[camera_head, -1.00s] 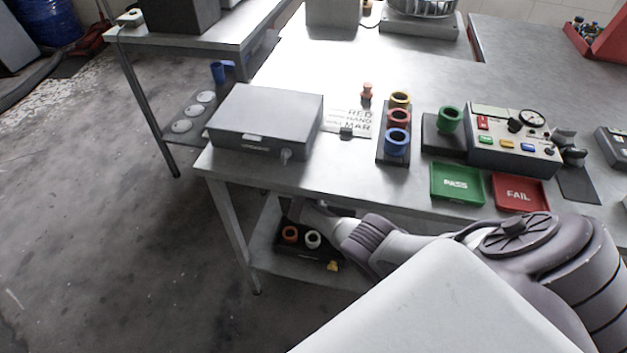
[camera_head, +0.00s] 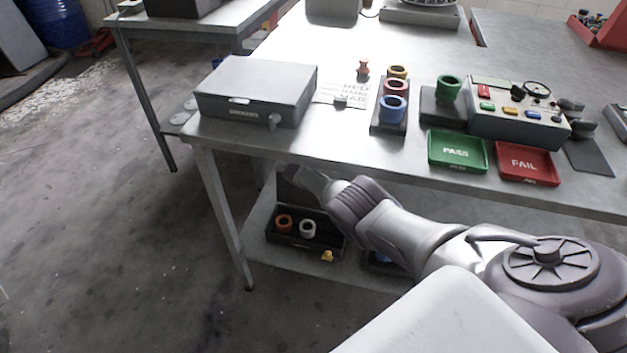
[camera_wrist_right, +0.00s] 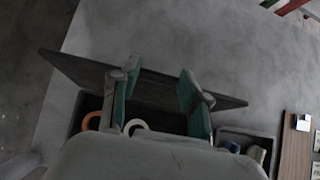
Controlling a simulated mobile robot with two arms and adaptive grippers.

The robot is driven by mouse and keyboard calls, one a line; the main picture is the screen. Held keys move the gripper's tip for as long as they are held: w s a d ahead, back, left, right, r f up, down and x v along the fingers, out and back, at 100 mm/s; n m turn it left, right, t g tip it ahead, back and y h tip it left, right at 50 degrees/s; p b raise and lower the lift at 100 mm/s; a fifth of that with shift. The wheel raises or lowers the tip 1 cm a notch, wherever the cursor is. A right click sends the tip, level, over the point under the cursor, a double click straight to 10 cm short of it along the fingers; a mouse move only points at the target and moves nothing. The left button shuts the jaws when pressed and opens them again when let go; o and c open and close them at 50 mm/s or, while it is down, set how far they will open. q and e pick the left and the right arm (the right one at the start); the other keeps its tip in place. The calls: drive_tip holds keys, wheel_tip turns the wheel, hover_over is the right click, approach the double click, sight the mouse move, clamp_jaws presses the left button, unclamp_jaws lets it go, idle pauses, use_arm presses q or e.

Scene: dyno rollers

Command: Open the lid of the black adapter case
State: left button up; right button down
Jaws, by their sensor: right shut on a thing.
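The black adapter case (camera_head: 333,247) stands on the lower shelf under the workbench, with an orange ring and a white ring inside. Its dark lid (camera_head: 287,188) stands raised at the case's back, partly hidden by my gripper and the bench edge. In the right wrist view the lid (camera_wrist_right: 75,68) is a tilted dark plate above the open case (camera_wrist_right: 84,104). My right gripper (camera_wrist_right: 160,80) has its two teal-padded fingers a gap apart, shut on the lid; the exact contact is hard to see. My left gripper is in neither view.
A yellow piece (camera_head: 327,256) lies by the case. A grey case (camera_head: 255,90), green tray (camera_head: 457,150) and red tray (camera_head: 527,163) are on the bench.

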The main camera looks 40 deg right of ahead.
drive_tip(key=shift+w+d+r, duration=0.3)
drive_tip(key=shift+r, duration=0.05)
drive_tip(key=c, duration=0.9)
unclamp_jaws()
drive_tip(key=shift+o, duration=1.7)
drive_tip(key=shift+s+a+f, duration=0.1)
drive_tip(key=shift+s+f, duration=0.05)
drive_tip(key=shift+s+a, duration=0.1)
drive_tip(key=shift+a, duration=0.05)
drive_tip(key=shift+s+a+r, duration=0.1)
drive_tip(key=shift+a+r, duration=0.15)
drive_tip(key=shift+r, duration=0.1)
drive_tip(key=v, duration=0.6)
drive_tip(key=shift+s+r, duration=0.15)
drive_tip(key=shift+r, duration=0.05)
